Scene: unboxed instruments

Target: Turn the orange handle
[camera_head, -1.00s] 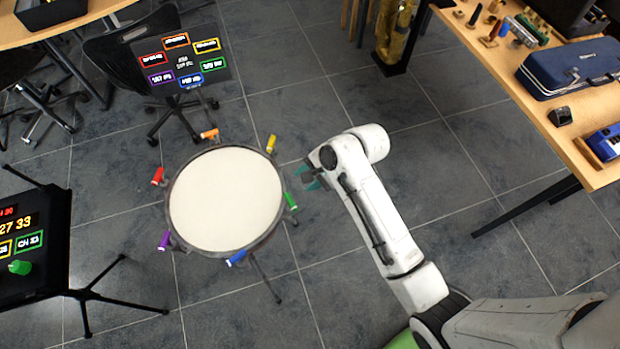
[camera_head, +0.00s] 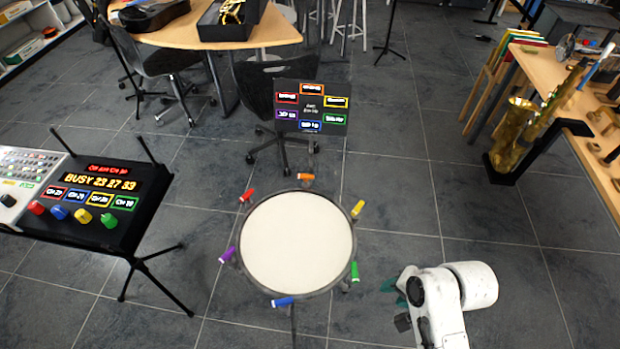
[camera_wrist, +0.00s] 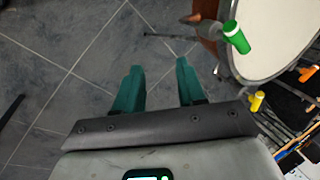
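The orange handle (camera_head: 306,177) sits at the far rim of a round drum (camera_head: 297,243) with a pale top. Several other coloured handles ring the drum: red (camera_head: 247,195), yellow (camera_head: 358,208), green (camera_head: 354,271), blue (camera_head: 283,301) and purple (camera_head: 227,255). My gripper (camera_head: 396,283) is to the right of the drum, near the green handle and well away from the orange one. In the wrist view, my gripper's two green fingers (camera_wrist: 158,85) stand apart with only floor between them. The green handle (camera_wrist: 236,37) and orange handle (camera_wrist: 308,73) also show there.
A display panel (camera_head: 311,106) with coloured labels stands behind the drum, before a dark chair. A black console (camera_head: 96,200) with coloured knobs stands at the left. A saxophone (camera_head: 520,130) and a wooden table (camera_head: 590,130) are at the right. Floor (camera_head: 400,190) right of the drum is clear.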

